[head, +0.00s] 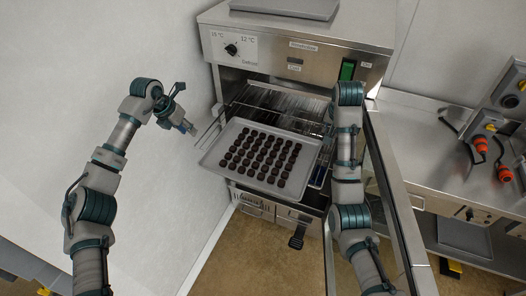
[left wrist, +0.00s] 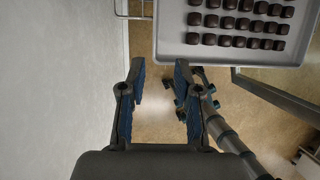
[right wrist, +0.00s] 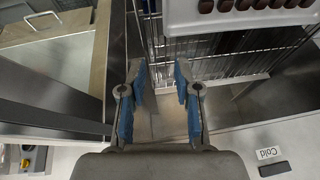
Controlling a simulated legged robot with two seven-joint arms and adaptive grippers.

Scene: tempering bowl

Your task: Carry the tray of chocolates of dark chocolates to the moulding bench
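The metal tray (head: 213,157) of dark chocolates (head: 262,158) sits level on a rack, sticking out of the open cabinet's front, in the middle of the head view. Its edge shows at the top of the left wrist view (left wrist: 200,54) and the right wrist view (right wrist: 225,26). My left gripper (head: 191,129) is open and empty, just left of the tray and apart from it; its fingers also show in the left wrist view (left wrist: 158,85). My right gripper (right wrist: 160,85) is open and empty, apart from the tray; my right arm hides it in the head view.
The steel cabinet (head: 290,45) has wire racks (head: 275,100) inside. Its open door (head: 395,205) stands right of my right arm. A steel bench (head: 425,135) with orange-red connectors (head: 481,144) is at the right. A white wall (head: 60,60) is close at the left.

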